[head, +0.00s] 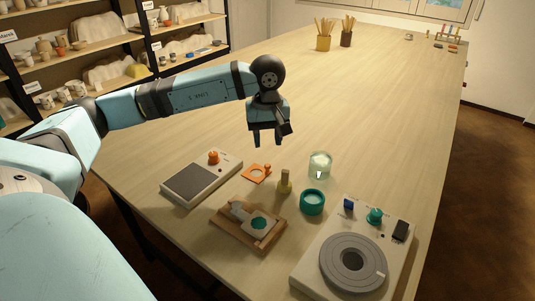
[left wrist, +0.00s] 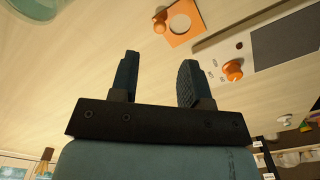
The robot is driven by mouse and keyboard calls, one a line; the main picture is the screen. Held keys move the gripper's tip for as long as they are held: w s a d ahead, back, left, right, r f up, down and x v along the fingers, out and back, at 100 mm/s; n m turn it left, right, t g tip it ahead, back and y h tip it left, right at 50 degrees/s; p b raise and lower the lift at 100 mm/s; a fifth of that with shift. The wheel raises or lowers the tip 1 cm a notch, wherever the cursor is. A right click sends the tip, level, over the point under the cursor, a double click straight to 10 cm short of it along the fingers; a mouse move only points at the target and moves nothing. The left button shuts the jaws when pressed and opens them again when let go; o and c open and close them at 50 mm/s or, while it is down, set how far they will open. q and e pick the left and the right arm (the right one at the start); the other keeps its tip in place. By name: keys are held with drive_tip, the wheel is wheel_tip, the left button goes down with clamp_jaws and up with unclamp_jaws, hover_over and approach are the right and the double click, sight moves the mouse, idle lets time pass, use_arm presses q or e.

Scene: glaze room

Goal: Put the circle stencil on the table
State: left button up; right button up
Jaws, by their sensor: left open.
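The circle stencil (head: 248,176) is a thin orange plate with a round hole and a small orange knob. It lies flat on the wooden table (head: 330,105), just right of the grey scale. It also shows in the left wrist view (left wrist: 177,40), at the top, beyond my fingers. My left gripper (head: 267,141) is open and empty, with its fingers pointing down. It hangs above the table, apart from the stencil and behind it as seen in the head view. My right gripper is not in view.
Close to the stencil are the scale (head: 218,168), a small bottle (head: 284,187), a teal jar (head: 312,202), a glass jar (head: 320,158) and a wooden tray (head: 222,221). A turntable device (head: 309,268) stands front right. The table's middle is clear.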

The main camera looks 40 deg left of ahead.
use_arm(q)
drive_tip(key=shift+r, duration=1.8)
